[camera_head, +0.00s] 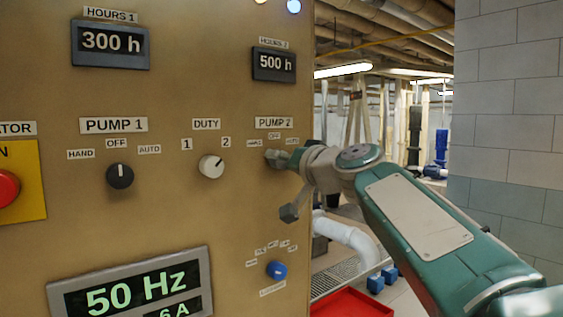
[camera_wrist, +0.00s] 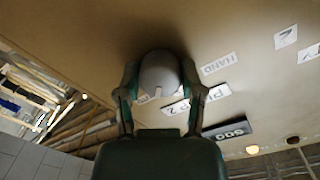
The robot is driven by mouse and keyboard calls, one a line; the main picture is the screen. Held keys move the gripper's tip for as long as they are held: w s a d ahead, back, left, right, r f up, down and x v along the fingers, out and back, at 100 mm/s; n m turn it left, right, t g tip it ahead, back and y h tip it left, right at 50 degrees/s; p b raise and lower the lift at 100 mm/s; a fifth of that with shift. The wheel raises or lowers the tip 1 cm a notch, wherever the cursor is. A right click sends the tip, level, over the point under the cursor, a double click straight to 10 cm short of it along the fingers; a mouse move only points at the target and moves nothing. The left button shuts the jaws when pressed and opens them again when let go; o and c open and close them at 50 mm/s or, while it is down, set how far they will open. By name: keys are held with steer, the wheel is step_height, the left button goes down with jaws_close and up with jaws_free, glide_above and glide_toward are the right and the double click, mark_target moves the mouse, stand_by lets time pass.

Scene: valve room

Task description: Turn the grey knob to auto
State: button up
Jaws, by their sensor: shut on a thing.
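The grey knob (camera_wrist: 159,70) is a rounded grey shape between the two fingers in the wrist view. My gripper (camera_wrist: 160,82) is shut on it, one finger on each side. A small pale mark shows at the knob's lower edge, but I cannot tell its setting surely. In the head view my gripper (camera_head: 280,158) is at the panel, just under the PUMP 2 label (camera_head: 274,122), and hides most of the knob. The HAND label (camera_wrist: 218,64) is clear in the wrist view; the AUTO label is partly covered by my gripper.
The tan panel (camera_head: 190,95) also bears a black PUMP 1 knob (camera_head: 120,176), a white DUTY knob (camera_head: 211,167), a blue knob (camera_head: 277,270) below and a red button (camera_head: 6,188) at left. A tiled wall (camera_head: 510,100) stands at the right. A red tray (camera_head: 350,303) lies low.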

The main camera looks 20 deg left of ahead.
steer(key=shift+m, duration=0.4)
steer(key=o, duration=1.2)
steer(key=shift+w, duration=0.15)
steer(key=shift+c, duration=0.2)
steer(key=shift+a, duration=0.1)
steer(key=v, duration=1.2)
steer(key=shift+a, duration=0.1)
